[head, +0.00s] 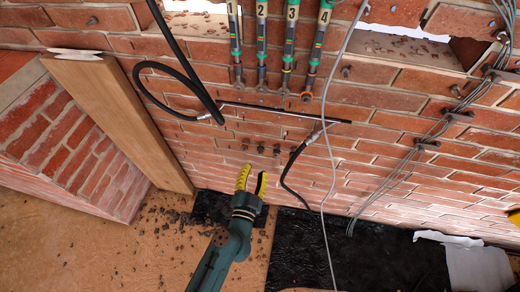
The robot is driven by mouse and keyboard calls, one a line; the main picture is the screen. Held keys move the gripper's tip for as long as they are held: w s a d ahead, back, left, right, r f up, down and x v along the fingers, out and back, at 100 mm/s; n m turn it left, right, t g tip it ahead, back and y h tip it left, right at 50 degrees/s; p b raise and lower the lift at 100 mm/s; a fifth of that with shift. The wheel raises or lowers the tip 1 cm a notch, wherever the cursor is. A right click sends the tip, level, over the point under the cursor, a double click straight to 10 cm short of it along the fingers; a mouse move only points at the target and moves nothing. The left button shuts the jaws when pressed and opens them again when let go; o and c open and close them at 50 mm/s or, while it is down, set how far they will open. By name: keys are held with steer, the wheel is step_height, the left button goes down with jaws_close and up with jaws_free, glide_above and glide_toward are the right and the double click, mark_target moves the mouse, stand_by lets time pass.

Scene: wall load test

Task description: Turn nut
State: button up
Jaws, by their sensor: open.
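Small dark nut- or bolt-like pieces (261,149) stick out of the brick wall in a short row at the middle of the head view. Which nut is the task's one, I cannot tell. My gripper (252,181) has yellow fingers and is open, with nothing visible between them. It is just below the row in the picture and appears apart from it. Several green banded rods numbered 1 to 4 (289,40) hang on the wall above, with ring-like lower ends. The end under number 4 (306,96) is orange.
Black hoses (185,75) and a grey cable (326,150) hang on the wall near my arm. Cables (420,140) run down the right. A wooden board (120,120) leans at the left. Black sheeting (350,255) and rubble (165,230) lie on the floor.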

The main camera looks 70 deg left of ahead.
mark_target(260, 153)
steer(key=shift+x, duration=3.75)
jaws_close()
